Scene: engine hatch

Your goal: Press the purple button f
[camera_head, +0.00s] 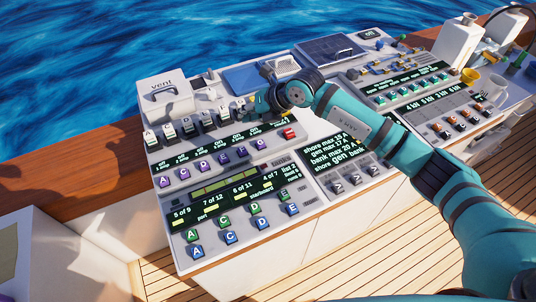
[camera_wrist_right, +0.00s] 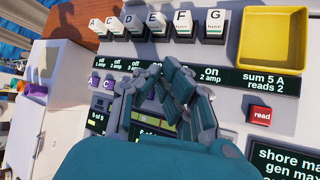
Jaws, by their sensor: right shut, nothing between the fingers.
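A row of purple buttons (camera_head: 222,158) runs under the dark "off/on" strip on the console in the head view. The letters on the left ones can be read, but those at the right end are too small, so I cannot single out f there. In the right wrist view a purple button marked C (camera_wrist_right: 108,84) shows left of the fingers, and the fingers hide part of the row. My right gripper (camera_wrist_right: 178,68) is shut and empty, in front of the strip and button row. In the head view it (camera_head: 249,107) is over the switch row. Contact with a button cannot be told.
White lettered switches (camera_wrist_right: 184,24) stand just behind the strip. A red "read" button (camera_wrist_right: 261,115) and a yellow tray (camera_wrist_right: 272,35) are to the right. Green buttons (camera_head: 222,222) and blue buttons (camera_head: 231,237) fill the console's front. A vent box (camera_head: 165,95) stands at back left.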

